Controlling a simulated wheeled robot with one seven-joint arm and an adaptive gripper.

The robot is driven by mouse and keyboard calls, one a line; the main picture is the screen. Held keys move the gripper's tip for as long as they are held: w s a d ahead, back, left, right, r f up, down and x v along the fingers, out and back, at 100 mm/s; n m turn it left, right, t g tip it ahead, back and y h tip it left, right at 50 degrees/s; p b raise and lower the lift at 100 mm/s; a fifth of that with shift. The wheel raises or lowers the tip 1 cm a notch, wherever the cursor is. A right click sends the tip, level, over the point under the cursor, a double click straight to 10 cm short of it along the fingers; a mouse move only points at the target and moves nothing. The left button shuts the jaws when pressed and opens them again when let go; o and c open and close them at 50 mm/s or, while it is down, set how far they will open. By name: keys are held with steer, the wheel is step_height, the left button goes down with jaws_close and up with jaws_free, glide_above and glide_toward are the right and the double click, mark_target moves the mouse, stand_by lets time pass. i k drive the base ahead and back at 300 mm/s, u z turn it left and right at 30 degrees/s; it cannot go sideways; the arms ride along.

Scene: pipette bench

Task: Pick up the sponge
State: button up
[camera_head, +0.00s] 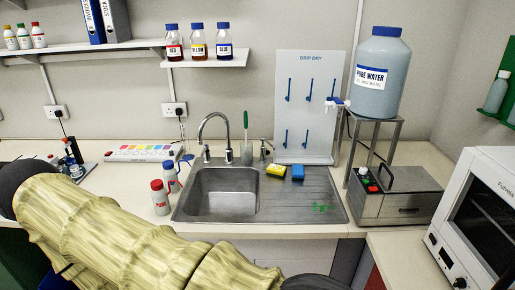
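A small yellow sponge (276,170) lies at the back of the metal draining area, just right of the sink basin (221,197). A blue block (298,172), which looks like another sponge, sits close to its right. Both rest below the drip-dry board. My arm, in a pale yellow ribbed cover, crosses the lower left of the head view. My gripper is not visible, so I cannot see its fingers or whether it holds anything.
Two bottles (161,197) stand left of the sink. A tap (214,130) and a green-handled brush (246,140) rise behind it. The drip-dry board (309,105) stands behind the drainer (305,200). A pure-water tank (378,75) on a stand, a metal box (398,195) and a white oven (485,220) occupy the right.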

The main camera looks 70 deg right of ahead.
mark_target(274, 170)
steer(key=z, duration=0.05)
steer(key=i, duration=1.85)
steer(key=z, duration=2.6)
